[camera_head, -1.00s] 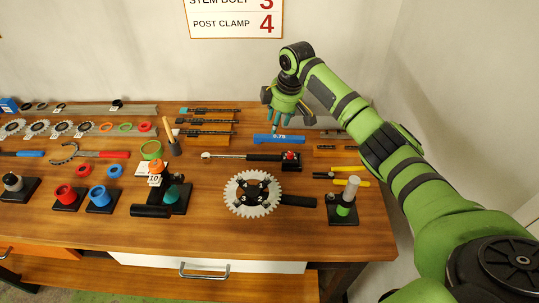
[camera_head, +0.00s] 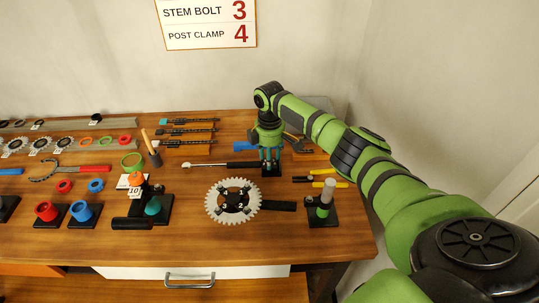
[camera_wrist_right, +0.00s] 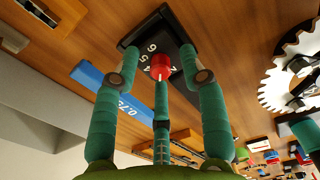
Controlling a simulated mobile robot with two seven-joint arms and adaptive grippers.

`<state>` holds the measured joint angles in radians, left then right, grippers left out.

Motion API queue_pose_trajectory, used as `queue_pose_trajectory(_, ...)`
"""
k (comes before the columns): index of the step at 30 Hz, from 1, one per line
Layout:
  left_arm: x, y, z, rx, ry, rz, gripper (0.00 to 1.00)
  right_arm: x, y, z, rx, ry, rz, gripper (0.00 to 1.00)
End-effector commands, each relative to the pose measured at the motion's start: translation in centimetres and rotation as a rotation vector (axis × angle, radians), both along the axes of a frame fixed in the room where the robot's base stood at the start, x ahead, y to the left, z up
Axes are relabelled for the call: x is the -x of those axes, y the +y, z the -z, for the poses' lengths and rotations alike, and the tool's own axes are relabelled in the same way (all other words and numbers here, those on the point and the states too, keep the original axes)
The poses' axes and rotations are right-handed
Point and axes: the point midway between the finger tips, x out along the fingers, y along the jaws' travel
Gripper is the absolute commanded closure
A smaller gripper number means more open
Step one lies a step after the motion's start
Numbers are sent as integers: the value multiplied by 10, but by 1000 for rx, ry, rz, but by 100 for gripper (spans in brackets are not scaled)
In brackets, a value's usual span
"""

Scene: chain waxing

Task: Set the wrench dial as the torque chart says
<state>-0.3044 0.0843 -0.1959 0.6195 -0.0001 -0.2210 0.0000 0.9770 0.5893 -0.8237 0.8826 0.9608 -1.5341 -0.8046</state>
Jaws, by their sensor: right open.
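The torque wrench (camera_head: 205,165) lies across the middle of the table, its black handle running right to a black dial block. In the right wrist view the dial (camera_wrist_right: 150,48) shows a red knob (camera_wrist_right: 160,68) and white numbers, with 6, 5 and 4 readable; the knob's setting is unclear. My right gripper (camera_head: 270,160) points down over the dial block and hides most of it in the head view. Its green fingers are open, spread around the knob. Contact cannot be told. The torque chart (camera_head: 205,24) on the wall reads stem bolt 3, post clamp 4; its top is cut off.
A blue bar (camera_wrist_right: 100,90) marked 0.75 lies beside the dial block. A chainring (camera_head: 217,207) and a post stand (camera_head: 323,212) are in front. Yellow-handled pliers (camera_head: 328,184) lie right. Open wood lies along the front edge.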

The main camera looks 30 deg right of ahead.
Motion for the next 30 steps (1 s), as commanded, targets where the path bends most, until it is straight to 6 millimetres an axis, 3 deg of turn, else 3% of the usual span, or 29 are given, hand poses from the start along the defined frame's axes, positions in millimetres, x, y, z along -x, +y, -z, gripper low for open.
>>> queue_pose_trajectory(3, 6, 0, 1, 0, 10, 1, 60, 0, 0, 0, 0, 0, 0, 61)
queue_pose_trajectory(6, 5, -1, 1, 1, 9, 2, 60, 0, 0, 0, 0, 0, 0, 100)
queue_pose_trajectory(20, -7, -8, -5, 10, -11, 4, 60, 0, 1, -1, 0, 1, 44, 100)
queue_pose_trajectory(30, -7, -7, -24, 9, -11, 4, 60, 1, 1, -2, -2, 4, 275, 100)
